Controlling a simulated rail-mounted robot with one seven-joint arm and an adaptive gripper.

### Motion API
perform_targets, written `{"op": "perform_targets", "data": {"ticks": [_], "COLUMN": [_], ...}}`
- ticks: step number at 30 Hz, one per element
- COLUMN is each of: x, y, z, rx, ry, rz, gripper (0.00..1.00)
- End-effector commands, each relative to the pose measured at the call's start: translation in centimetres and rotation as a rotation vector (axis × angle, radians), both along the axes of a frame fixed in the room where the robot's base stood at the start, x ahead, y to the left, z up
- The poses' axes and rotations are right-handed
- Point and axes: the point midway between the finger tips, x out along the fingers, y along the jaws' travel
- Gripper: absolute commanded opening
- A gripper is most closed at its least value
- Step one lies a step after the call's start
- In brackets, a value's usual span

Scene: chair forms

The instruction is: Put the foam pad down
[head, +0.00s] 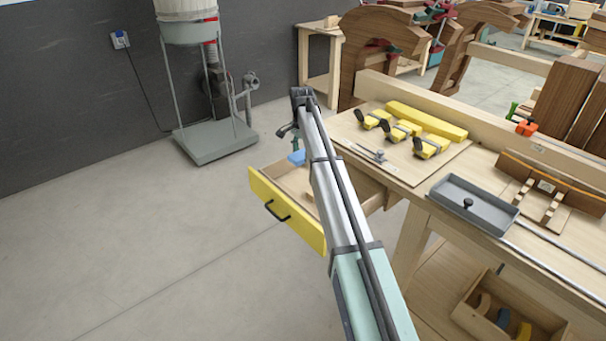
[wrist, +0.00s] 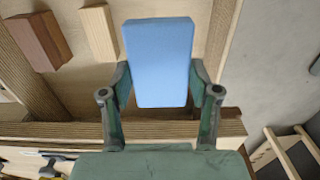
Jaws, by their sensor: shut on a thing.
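The foam pad (wrist: 160,62) is a light blue rectangular block in the middle of the wrist view. My gripper (wrist: 161,82) is shut on it, with one dark green finger along each side. In the head view a small blue part of the pad (head: 297,157) shows at the far end of the open drawer (head: 287,210), left of my arm. The drawer has a yellow front and a black handle. My gripper is partly hidden behind my arm in the head view. The pad is over or inside the drawer; I cannot tell whether it touches the floor of it.
A dark brown block (wrist: 38,42) and a pale wooden block (wrist: 98,32) lie in the drawer, left of the pad. The workbench (head: 345,132) right of the drawer carries yellow-handled clamps (head: 402,130) and a grey tray (head: 472,203). Open floor lies left of the drawer.

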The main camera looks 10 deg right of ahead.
Motion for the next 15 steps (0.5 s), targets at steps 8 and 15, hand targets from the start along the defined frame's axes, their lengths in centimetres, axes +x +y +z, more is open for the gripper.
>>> {"op": "perform_targets", "data": {"ticks": [8, 15], "x": [-0.1, 0.0], "y": [0.0, 0.0], "z": [-5.5, -7.1], "rx": [0.000, 0.000], "ry": [0.001, 0.000], "rz": [0.000, 0.000], "gripper": [0.46, 0.46]}}
